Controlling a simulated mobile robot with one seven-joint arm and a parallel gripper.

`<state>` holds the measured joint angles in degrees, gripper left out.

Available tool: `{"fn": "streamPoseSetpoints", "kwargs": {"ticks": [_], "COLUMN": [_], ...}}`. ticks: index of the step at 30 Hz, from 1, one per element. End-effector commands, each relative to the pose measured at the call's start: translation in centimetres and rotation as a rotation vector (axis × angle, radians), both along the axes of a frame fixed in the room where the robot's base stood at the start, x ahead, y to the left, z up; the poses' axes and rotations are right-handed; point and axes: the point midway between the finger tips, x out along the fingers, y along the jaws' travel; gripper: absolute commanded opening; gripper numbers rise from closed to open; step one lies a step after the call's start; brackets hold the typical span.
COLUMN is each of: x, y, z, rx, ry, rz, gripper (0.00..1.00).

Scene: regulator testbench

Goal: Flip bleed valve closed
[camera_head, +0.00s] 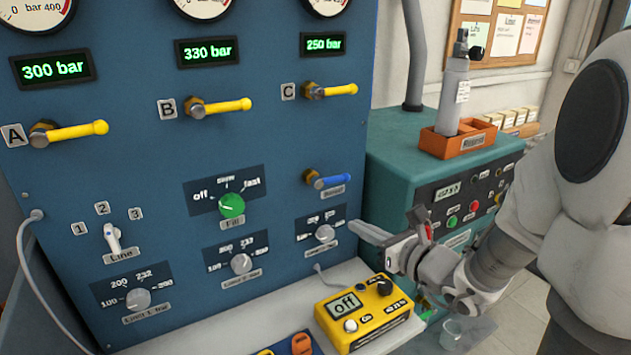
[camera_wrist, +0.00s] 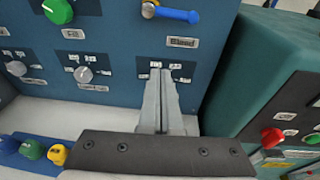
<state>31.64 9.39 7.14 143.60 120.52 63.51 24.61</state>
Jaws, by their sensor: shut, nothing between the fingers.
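The bleed valve has a blue lever (camera_head: 333,181) on a brass fitting, on the right side of the blue panel (camera_head: 262,128). The lever points right and lies nearly horizontal, with a label just below it. In the wrist view the blue lever (camera_wrist: 178,15) shows at the top, above the "Bleed" label. My gripper (camera_head: 362,230) is shut and empty. It is below and to the right of the lever, close to the lower right knob, and does not touch the lever. In the wrist view my fingers (camera_wrist: 160,75) are together and hide part of that knob's dial plate.
Yellow levers A (camera_head: 72,132), B (camera_head: 222,106) and C (camera_head: 332,90) sit above. A green fill knob (camera_head: 232,205) is left of the bleed lever. A yellow box (camera_head: 362,318) reading "off" stands on the ledge below. A teal cabinet (camera_head: 390,150) stands right of the panel.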

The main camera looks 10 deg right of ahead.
Motion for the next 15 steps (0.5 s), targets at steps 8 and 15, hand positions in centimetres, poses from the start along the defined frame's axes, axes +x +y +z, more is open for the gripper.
{"fn": "streamPoseSetpoints", "kwargs": {"ticks": [8, 15], "x": [1.6, 5.6], "y": [-1.5, 0.4], "z": [0.1, -0.6], "rx": [0.069, 0.069], "ry": [-0.009, -0.008], "rz": [-0.082, -0.077], "gripper": [0.00, 0.00]}}
